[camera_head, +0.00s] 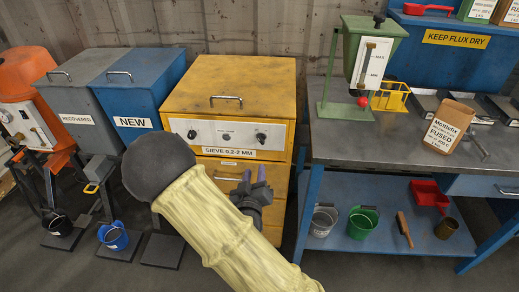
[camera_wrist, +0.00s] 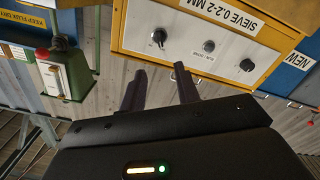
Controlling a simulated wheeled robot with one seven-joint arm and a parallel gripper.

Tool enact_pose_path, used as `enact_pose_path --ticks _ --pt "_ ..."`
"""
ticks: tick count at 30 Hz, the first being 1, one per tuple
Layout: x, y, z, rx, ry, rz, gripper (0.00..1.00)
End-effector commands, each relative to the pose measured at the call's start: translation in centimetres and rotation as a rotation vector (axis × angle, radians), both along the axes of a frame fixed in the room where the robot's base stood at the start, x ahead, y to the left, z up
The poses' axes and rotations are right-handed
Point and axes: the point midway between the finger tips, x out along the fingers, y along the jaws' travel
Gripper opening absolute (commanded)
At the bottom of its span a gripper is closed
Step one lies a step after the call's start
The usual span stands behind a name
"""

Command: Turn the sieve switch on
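The yellow sieve machine (camera_head: 240,75) has a white front panel labelled "SIEVE 0.2-2 MM". The panel carries a left black knob (camera_head: 192,134), a small middle knob or button (camera_head: 226,137) and a right black knob (camera_head: 261,138). My gripper (camera_head: 254,175) is open and empty, below the right side of the panel. The wrist view shows the machine upside down, with the right knob (camera_wrist: 159,37) just beyond my gripper (camera_wrist: 160,69), apart from the fingers. The other black knob (camera_wrist: 246,65) and the middle one (camera_wrist: 208,46) also show. Which control is the switch is not labelled legibly.
Blue "NEW" bin (camera_head: 145,85) and grey "RECOVERED" bin (camera_head: 75,95) stand left of the sieve. A workbench (camera_head: 350,140) stands close on the right, with a green hopper (camera_head: 370,50) on it and buckets below. My forearm covers part of the sieve's lower left front.

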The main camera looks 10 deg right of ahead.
Motion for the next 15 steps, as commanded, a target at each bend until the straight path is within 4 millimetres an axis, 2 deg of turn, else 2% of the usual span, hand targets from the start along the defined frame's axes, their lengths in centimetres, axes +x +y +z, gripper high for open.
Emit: enact_pose_path --ticks 1,15 --pt "0.3 -0.1 -0.5 0.003 -0.004 -0.002 0.32" --pt "2.5 -0.8 -0.5 0.003 -0.004 -0.001 0.32"
